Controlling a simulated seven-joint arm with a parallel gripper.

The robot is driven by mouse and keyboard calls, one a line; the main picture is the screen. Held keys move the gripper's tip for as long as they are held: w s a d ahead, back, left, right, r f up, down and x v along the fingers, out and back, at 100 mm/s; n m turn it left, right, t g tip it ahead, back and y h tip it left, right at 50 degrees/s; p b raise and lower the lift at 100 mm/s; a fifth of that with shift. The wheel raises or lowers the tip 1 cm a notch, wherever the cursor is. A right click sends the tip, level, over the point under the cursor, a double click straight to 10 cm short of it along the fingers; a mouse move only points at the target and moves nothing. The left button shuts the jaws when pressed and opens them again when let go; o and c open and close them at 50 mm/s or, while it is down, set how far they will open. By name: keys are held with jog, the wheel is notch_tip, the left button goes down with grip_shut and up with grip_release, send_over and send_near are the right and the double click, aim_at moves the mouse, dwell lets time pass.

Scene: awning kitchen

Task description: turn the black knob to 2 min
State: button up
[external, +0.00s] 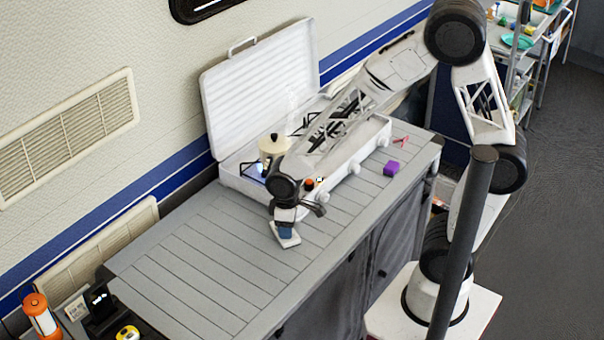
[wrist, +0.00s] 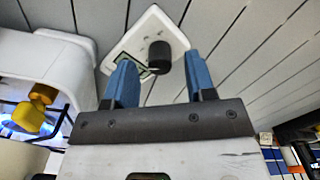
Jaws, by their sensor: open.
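The black knob (wrist: 159,55) stands on a small white timer (wrist: 170,27) with a greenish display area in the wrist view. My gripper (wrist: 159,60) is open, with one blue finger on each side of the knob in that picture. I cannot tell whether either finger touches it. In the external view the white timer (external: 287,240) lies on the grey slatted counter, directly below my gripper (external: 286,230). The knob is hidden there behind the gripper.
A white camping stove with a raised lid (external: 262,75) stands behind my gripper, with a cream pot (external: 272,147) on it. A purple block (external: 391,168) lies on the counter to the right. The counter's left part (external: 190,270) is clear.

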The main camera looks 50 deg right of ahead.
jog(key=shift+r, duration=3.1)
jog(key=shift+f+n, duration=0.1)
jog(key=shift+n, duration=2.3)
jog(key=shift+f, duration=0.1)
jog(key=shift+f, duration=3.8)
